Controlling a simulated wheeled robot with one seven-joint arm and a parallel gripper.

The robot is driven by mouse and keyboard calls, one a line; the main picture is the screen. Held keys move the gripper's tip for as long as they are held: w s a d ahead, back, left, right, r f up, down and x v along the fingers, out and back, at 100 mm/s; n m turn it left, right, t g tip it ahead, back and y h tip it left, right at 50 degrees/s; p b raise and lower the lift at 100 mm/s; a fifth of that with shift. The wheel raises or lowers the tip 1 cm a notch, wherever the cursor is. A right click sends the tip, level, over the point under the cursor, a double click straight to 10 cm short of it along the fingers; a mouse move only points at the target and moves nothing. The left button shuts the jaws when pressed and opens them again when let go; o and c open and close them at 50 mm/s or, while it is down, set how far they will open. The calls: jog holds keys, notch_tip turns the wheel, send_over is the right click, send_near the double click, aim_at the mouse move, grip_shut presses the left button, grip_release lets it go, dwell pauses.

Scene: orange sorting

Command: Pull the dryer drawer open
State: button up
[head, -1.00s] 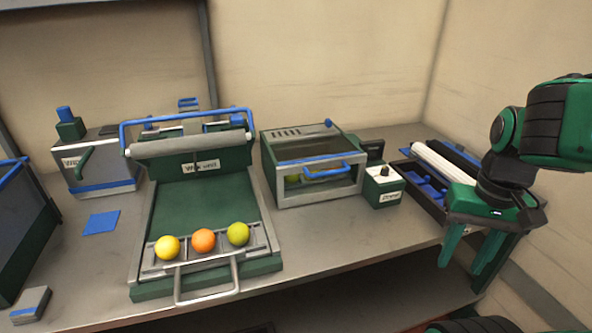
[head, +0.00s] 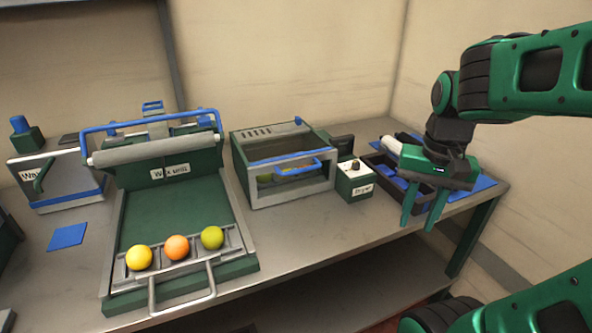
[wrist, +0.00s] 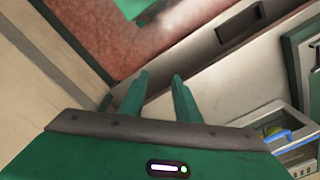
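The dryer (head: 283,163) is a grey and dark green box on the bench, with a window front and a blue bar handle (head: 298,167) across its drawer front. Yellow-green fruit shows dimly behind the front. The drawer looks shut. A small box labelled "Dryer" (head: 354,181) with a knob stands at its right. My gripper (head: 424,222) is to the right of the dryer, apart from it, over the bench's front right part. Its fingers point down, are spread and hold nothing. In the wrist view the two fingers (wrist: 158,95) also stand apart and empty.
The wax unit (head: 178,215) with three fruits in its front tray stands left of the dryer. A dark tray (head: 384,172) with rollers and blue parts lies behind my gripper. A blue pad (head: 67,236) lies at the left. Bare bench lies before the dryer.

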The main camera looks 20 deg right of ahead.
jog(key=w+a+r+m+t, duration=0.1)
jog(key=w+a+r+m, duration=0.15)
jog(key=w, duration=0.55)
jog(key=w+a+r+m, duration=0.2)
jog(key=w+r+m, duration=0.15)
jog(key=w, duration=0.45)
jog(key=m, duration=0.3)
send_near(303, 169)
jog(key=shift+t, duration=0.5)
jog(key=f, duration=0.5)
jog(key=w+f, duration=0.1)
jog(key=f, duration=0.1)
jog(key=shift+f, duration=0.3)
grip_shut()
